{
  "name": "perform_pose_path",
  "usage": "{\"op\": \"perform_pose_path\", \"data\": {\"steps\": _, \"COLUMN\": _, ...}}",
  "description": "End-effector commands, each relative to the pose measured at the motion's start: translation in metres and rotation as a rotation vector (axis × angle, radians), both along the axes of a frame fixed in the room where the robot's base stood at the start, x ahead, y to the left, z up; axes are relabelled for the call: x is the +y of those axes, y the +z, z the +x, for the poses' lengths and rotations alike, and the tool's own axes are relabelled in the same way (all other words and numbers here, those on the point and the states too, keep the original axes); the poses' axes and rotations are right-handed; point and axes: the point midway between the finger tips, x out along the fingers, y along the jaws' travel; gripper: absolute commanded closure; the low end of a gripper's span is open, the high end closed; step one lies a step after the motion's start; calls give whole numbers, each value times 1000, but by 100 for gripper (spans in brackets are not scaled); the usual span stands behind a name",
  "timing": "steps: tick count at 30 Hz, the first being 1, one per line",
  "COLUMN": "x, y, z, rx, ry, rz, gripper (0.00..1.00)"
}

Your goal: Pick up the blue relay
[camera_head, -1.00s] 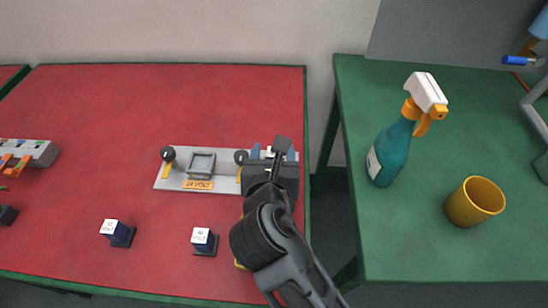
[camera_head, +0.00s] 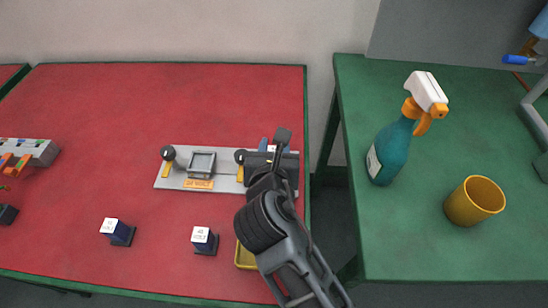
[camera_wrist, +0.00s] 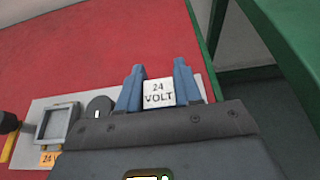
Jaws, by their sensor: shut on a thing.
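The blue relay shows only its white top, labelled 24 VOLT, between my fingers in the wrist view (camera_wrist: 159,93); its body is hidden behind my gripper. My gripper (camera_wrist: 158,88) has its two blue fingers shut on the relay's sides. In the head view, my gripper (camera_head: 270,147) is over the right end of the grey plate (camera_head: 228,175). I cannot tell whether the relay touches the plate.
The grey plate has an empty square socket (camera_head: 201,163) and black-knobbed levers. A yellow tray (camera_head: 243,258) is partly hidden by my arm. A spray bottle (camera_head: 391,155) and yellow cup (camera_head: 474,201) stand on the green table (camera_head: 430,262). A gap separates the tables.

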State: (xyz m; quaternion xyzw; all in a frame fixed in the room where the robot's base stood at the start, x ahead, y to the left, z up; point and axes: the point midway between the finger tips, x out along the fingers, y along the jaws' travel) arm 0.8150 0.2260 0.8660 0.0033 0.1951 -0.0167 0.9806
Motion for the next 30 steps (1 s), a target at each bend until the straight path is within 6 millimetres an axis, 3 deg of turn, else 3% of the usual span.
{"op": "perform_pose_path", "data": {"steps": 13, "x": 0, "y": 6, "z": 0, "rx": -1, "ry": 0, "rz": 1, "gripper": 98}}
{"op": "perform_pose_path", "data": {"steps": 20, "x": 0, "y": 39, "z": 1, "rx": -4, "ry": -2, "rz": 4, "gripper": 98}}
{"op": "perform_pose_path", "data": {"steps": 30, "x": -69, "y": 84, "z": -21, "rx": -2, "ry": -4, "rz": 0, "gripper": 98}}
